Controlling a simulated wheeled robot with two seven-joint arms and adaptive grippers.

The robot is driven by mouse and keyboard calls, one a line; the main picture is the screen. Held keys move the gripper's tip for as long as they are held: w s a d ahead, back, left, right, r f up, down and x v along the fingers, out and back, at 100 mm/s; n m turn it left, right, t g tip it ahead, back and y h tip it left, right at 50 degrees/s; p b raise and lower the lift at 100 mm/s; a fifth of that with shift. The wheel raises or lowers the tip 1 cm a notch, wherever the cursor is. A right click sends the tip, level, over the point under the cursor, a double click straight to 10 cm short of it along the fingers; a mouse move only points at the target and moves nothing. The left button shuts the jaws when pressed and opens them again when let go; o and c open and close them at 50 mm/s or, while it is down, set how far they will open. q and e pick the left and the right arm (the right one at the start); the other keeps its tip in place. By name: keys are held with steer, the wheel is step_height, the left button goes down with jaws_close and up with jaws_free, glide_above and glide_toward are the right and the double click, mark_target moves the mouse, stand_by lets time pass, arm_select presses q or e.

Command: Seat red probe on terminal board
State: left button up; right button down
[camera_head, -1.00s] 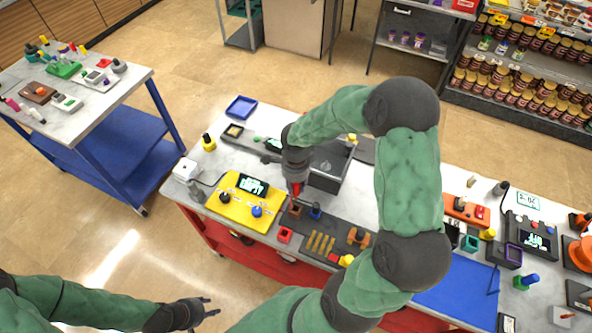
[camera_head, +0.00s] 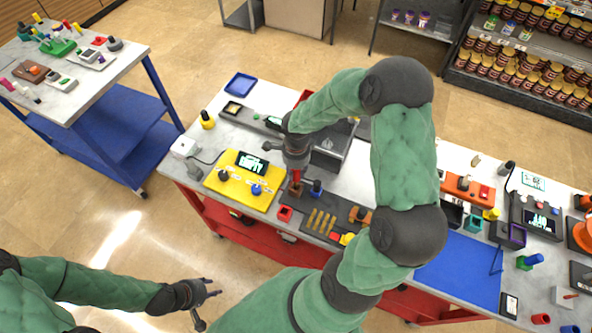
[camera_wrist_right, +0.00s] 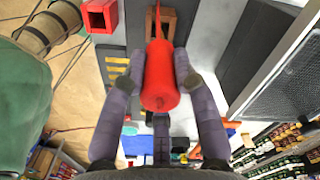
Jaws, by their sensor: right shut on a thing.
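The red probe (camera_wrist_right: 160,85) is held between the two fingers of my right gripper (camera_wrist_right: 160,80), which is shut on it. In the head view the probe (camera_head: 296,175) points down, just above or at a brown block (camera_head: 295,190). In the right wrist view its thin tip reaches the block (camera_wrist_right: 172,22); I cannot tell whether it is seated. The block stands on a dark board (camera_head: 333,231) with several gold strips, possibly the terminal board. My left gripper (camera_head: 207,303) is open and empty over the floor in front of the table.
A yellow panel (camera_head: 225,190) with a display, a black knob and a blue knob lies left of the block. A black-and-blue post (camera_head: 317,188) stands close at its right. A grey box (camera_head: 332,150) is behind.

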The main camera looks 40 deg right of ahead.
steer(key=shift+b, duration=0.4)
stand_by(0.8)
steer(key=shift+f+b, duration=0.25)
steer(key=shift+b, duration=0.35)
stand_by(0.4)
steer(key=shift+f+b, duration=1.5)
steer(key=shift+b, duration=0.15)
stand_by(0.7)
steer(key=shift+f+b, duration=1.05)
steer(key=shift+b, duration=0.4)
stand_by(0.6)
steer(key=c, duration=0.9)
jaws_free()
